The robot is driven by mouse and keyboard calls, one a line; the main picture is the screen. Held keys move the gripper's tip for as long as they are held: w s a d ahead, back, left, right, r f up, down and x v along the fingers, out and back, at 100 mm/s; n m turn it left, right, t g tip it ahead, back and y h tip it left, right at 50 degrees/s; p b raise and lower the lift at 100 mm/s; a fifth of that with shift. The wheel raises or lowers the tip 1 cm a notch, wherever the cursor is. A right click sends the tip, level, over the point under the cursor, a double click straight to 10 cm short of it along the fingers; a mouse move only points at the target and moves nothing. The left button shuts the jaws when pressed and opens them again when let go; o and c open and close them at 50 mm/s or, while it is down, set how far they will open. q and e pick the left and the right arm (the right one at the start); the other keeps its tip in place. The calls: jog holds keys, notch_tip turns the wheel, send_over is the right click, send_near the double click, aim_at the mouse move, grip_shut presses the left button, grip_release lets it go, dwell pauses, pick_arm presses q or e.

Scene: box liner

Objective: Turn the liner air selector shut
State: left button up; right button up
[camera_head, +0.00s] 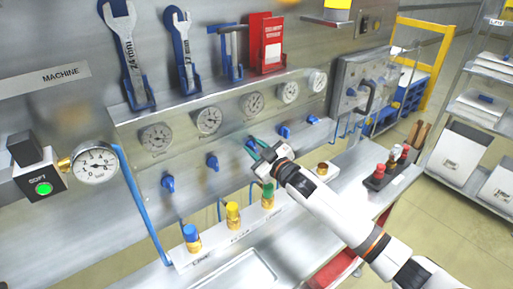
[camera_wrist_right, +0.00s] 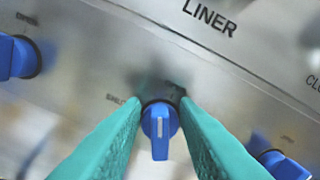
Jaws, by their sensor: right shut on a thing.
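The liner air selector is a blue knob (camera_wrist_right: 160,130) with a white line on its handle, under the word LINER in the right wrist view. Its handle and line run about straight up and down in that picture. My right gripper (camera_wrist_right: 162,112) has its teal fingers on both sides of the knob and is shut on it. In the head view my right gripper (camera_head: 257,147) reaches the panel in the row of blue knobs, and its fingers mostly hide the selector there. The small lettering beside the knob is too blurred to read surely. My left gripper is not in view.
Neighbouring blue knobs (camera_head: 213,162) (camera_head: 285,132) stand on either side. A row of gauges (camera_head: 252,104) sits above them. Capped fittings in blue (camera_head: 191,233), yellow (camera_head: 233,211) and green stand on the ledge below. A pressure gauge (camera_head: 95,162) and a green-lit button (camera_head: 43,188) are at left.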

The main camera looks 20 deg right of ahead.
jog(key=n, duration=0.6)
jog(key=shift+s+a+f+n, duration=0.1)
jog(key=shift+a+f+n, duration=0.15)
jog(key=shift+f+n, duration=0.05)
jog(key=n, duration=0.6)
jog(key=shift+a+f, duration=0.1)
jog(key=shift+f, duration=0.3)
jog(key=shift+n, duration=0.3)
jog(key=o, duration=0.6)
jog(key=shift+s, duration=0.1)
jog(key=b+v, duration=0.4)
jog(key=v, duration=0.8)
